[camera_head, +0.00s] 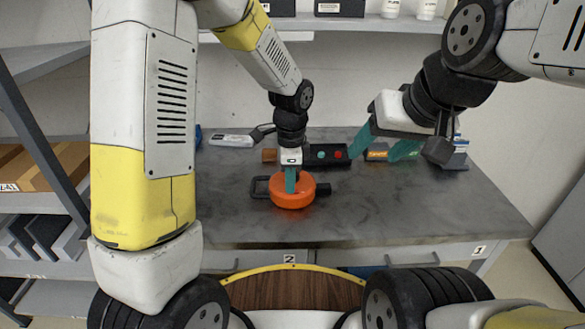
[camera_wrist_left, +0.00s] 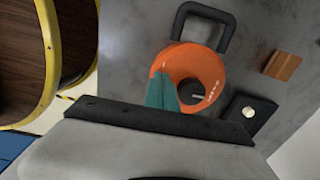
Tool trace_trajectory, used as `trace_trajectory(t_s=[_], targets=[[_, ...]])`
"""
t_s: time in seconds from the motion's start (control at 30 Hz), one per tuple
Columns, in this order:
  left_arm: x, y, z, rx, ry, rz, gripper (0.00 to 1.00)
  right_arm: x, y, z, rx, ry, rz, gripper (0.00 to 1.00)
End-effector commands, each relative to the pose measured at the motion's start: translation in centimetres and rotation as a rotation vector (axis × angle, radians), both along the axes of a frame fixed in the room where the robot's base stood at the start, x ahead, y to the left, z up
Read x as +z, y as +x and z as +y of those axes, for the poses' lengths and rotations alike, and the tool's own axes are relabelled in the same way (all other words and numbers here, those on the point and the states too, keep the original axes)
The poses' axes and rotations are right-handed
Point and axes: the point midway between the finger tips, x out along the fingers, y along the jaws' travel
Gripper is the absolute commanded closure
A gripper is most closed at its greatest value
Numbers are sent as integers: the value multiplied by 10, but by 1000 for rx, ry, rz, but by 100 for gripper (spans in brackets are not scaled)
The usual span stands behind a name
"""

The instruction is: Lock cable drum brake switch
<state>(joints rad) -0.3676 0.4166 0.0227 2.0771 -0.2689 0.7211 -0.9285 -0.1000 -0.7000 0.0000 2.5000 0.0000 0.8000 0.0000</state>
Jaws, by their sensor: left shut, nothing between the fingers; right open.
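The orange cable drum (camera_head: 292,201) lies on the grey table, with a black loop handle at its left. In the left wrist view the drum (camera_wrist_left: 207,62) shows its ring top, the black handle (camera_wrist_left: 222,16) and a dark centre with a small light-grey piece; I cannot tell which part is the brake switch. My left gripper (camera_head: 290,187) is shut and empty, its teal fingertips over the drum and hiding part of it; contact is unclear. It also shows in the left wrist view (camera_wrist_left: 161,78). My right gripper (camera_head: 378,154) is open, raised toward the table's right back.
Behind the drum are a black box (camera_head: 328,157) with red and green buttons and a wooden block (camera_head: 269,155). A white item (camera_head: 232,140) lies at the back left. Small packages (camera_head: 455,158) are at the back right. The front table surface (camera_head: 390,215) is clear.

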Motion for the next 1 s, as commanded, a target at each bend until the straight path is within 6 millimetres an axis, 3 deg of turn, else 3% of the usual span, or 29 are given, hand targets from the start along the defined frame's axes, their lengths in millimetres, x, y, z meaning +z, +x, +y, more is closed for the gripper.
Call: trace_trajectory(t_s=[0.03,0.73,1.0], targets=[[-11,-4,9,9,16,20,100,0,0,0,0,0,0,41],[-12,-4,9,10,16,20,100,0,0,0,0,0,0,41],[-11,-3,1,9,15,20,100,0,0,0,0,0,0,41]])
